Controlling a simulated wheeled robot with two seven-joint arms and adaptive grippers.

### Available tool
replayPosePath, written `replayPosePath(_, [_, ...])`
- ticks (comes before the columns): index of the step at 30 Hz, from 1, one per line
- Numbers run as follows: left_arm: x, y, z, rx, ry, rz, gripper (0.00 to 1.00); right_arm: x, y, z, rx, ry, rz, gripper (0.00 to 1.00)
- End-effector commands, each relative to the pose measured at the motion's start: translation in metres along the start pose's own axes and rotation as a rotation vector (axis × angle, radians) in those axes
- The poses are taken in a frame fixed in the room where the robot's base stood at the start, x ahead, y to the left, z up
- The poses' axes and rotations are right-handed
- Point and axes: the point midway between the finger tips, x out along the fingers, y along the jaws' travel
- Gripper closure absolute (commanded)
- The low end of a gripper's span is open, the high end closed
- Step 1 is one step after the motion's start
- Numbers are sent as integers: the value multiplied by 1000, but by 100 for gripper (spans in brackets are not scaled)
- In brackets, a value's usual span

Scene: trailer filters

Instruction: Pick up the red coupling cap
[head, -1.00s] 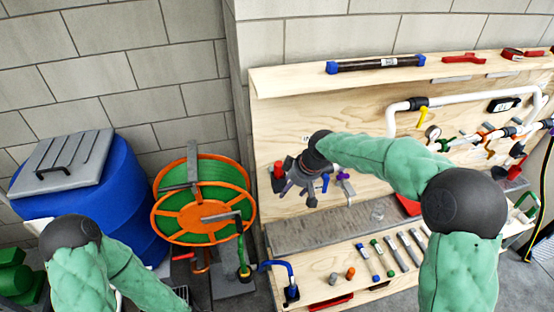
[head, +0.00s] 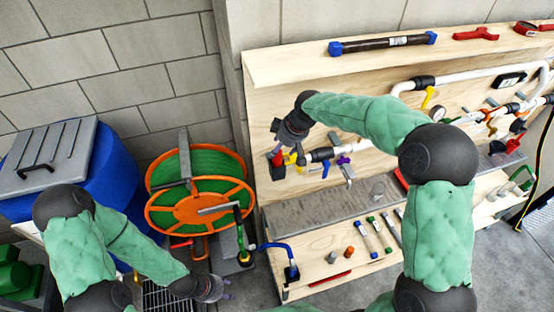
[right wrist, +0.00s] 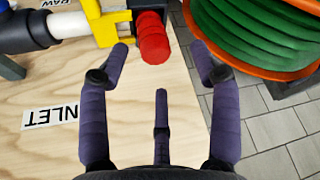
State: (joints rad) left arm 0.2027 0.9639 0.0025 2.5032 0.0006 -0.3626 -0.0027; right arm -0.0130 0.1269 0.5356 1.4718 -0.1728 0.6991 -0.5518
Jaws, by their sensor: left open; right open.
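My right gripper (right wrist: 160,58) is open and empty. Its fingertips spread to either side of the cap's near end, and I see no contact. In the head view my right gripper (head: 285,138) is just above the cap. My left gripper (head: 216,288) hangs low at the bottom, below the hose reel, with its fingers apart and nothing in them.
A green hose reel (head: 200,206) with orange rims stands left of the wooden board (head: 345,70). A blue barrel (head: 118,170) is further left. White pipework (head: 465,88) runs along the board. Small fittings and tools lie on the lower shelf (head: 318,250).

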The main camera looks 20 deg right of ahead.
Motion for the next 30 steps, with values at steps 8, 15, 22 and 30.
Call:
replayPosePath(8, [-4, 1, 0, 0, 0, 0, 55, 28, 7, 2, 2, -2, -1, 36])
replayPosePath(15, [-5, 2, 0, 0, 0, 0, 55, 51, 8, 1, 0, 1, 1, 36])
replayPosePath(22, [-4, 2, 0, 0, 0, 0, 55, 51, 8, 1, 0, 1, 1, 51])
replayPosePath(30, [-4, 2, 0, 0, 0, 0, 55, 51, 8, 1, 0, 0, 0, 92])
